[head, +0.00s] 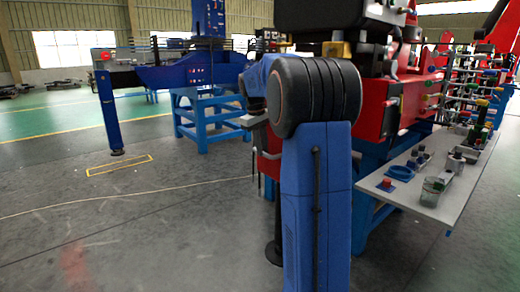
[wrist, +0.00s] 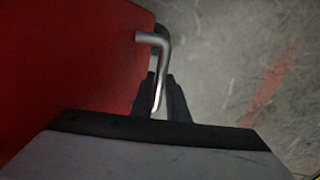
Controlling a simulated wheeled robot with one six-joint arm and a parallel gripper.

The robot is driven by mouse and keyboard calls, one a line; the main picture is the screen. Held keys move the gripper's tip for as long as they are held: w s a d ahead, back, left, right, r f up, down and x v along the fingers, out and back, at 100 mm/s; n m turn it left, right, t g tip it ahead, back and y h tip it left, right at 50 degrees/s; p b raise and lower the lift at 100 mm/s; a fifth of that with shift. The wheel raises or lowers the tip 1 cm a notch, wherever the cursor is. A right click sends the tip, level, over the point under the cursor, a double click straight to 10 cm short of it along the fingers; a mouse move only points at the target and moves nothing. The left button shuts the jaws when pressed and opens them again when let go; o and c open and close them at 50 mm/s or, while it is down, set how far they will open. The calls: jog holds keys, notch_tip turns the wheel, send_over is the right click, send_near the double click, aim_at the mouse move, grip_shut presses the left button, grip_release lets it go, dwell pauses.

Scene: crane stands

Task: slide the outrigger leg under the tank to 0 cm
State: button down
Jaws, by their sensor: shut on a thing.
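My gripper (wrist: 161,92) shows in the wrist view, its two dark fingers shut on a bent grey metal handle (wrist: 153,38). The handle comes out of a flat red face (wrist: 70,65) that fills the left of that view. In the head view my blue arm stands in front and hides my gripper and the handle. A red part (head: 268,165) shows just left of my arm, with a dark post and round foot (head: 273,252) below it near the floor. I cannot tell how far the leg is slid out.
A blue outrigger leg (head: 110,112) stands at the left by a yellow floor rectangle (head: 120,165). The grey floor (head: 130,225) at front left is clear.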

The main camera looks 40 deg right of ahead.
jog(key=shift+d, duration=0.25)
jog(key=c, duration=1.7)
grip_release()
jog(key=shift+d, duration=0.1)
jog(key=shift+r, duration=0.1)
jog(key=shift+r, duration=0.25)
jog(key=shift+a+r, duration=0.55)
jog(key=shift+r, duration=2.2)
jog(key=shift+a+r, duration=0.55)
jog(key=shift+r, duration=2.15)
jog(key=shift+a+r, duration=0.55)
jog(key=shift+r, duration=2.2)
